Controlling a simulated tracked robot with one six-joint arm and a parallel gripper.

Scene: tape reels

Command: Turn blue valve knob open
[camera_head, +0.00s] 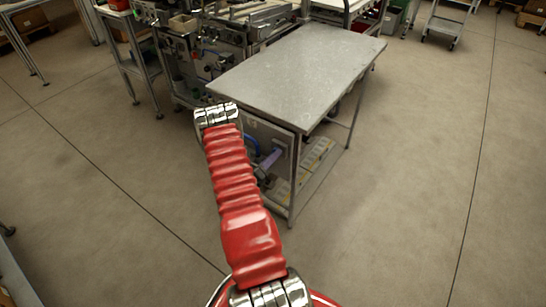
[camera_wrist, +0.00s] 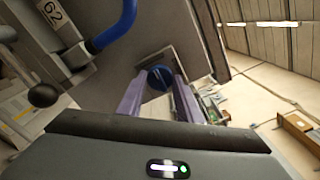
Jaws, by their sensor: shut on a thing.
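The blue valve knob (camera_wrist: 159,78) shows in the wrist view between the far ends of two purple fingers, in front of a dark square plate on the grey panel. My gripper (camera_wrist: 158,88) is shut on the knob, one finger at each side. The fingers hide part of the knob, and its exact turn angle cannot be told. In the head view, my purple gripper (camera_head: 272,158) reaches the panel under the metal table; the knob cannot be made out there.
A thick blue pipe (camera_wrist: 112,32) curves close to the gripper's left. A black ball-ended lever (camera_wrist: 43,95) sits farther left. The grey metal table (camera_head: 298,68) stands above the panel. Machinery (camera_head: 210,45) is behind it. Open floor (camera_head: 420,190) lies to the right.

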